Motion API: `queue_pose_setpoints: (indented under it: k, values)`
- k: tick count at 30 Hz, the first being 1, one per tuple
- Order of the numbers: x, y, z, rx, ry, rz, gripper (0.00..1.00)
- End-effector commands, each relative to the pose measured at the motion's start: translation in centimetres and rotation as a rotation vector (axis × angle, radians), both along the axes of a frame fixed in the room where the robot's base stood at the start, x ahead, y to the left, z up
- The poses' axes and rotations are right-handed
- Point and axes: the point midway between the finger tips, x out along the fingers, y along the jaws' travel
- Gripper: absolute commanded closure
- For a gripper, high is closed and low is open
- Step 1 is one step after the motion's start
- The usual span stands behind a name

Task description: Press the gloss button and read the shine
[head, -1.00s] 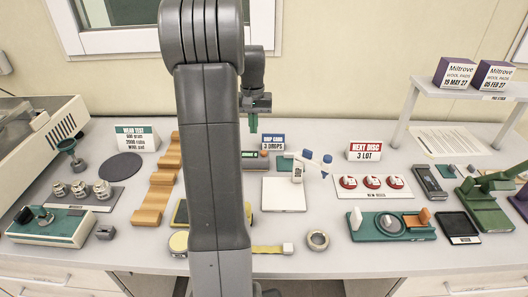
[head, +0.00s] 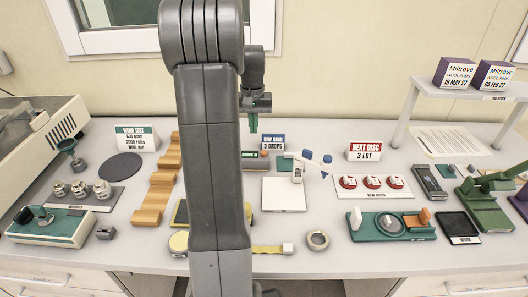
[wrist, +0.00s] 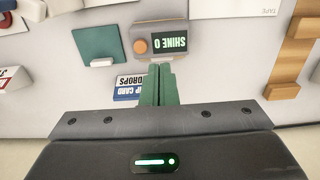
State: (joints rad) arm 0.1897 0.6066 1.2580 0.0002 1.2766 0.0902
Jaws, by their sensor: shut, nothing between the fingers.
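The gloss meter (wrist: 160,55) is a small grey-green box with an orange round button (wrist: 140,46) and a dark display (wrist: 169,43). The display reads SHINE 0, upside down in the wrist view. In the head view the meter (head: 262,166) is partly hidden behind my arm. My gripper (wrist: 160,85) is shut and empty, with its green fingers together. In the wrist view the fingertips appear just beside the meter's edge, near the button. In the head view my gripper (head: 253,124) hangs above the back of the bench, apart from the meter.
The drop card sign (head: 273,141) stands close behind the meter and shows beside my fingers. A teal pad (wrist: 100,43) lies beside the meter. A white tile (head: 283,194) lies in front. A dropper stand (head: 298,171) and the next disc sign (head: 364,151) are to the right.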

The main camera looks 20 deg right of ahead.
Motion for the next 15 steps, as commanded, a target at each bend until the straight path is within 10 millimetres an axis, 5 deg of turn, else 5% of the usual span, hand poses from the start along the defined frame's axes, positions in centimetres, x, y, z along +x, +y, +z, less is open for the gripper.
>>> queue_pose_setpoints:
  k: [9,12,15]
  values:
    - [0.2,0.7,-0.1,0.006,-0.008,0.011,1.00]
    - [0.8,3.0,-0.3,0.029,-0.037,0.049,1.00]
    - [1.6,7.5,-0.5,0.075,-0.094,0.120,1.00]
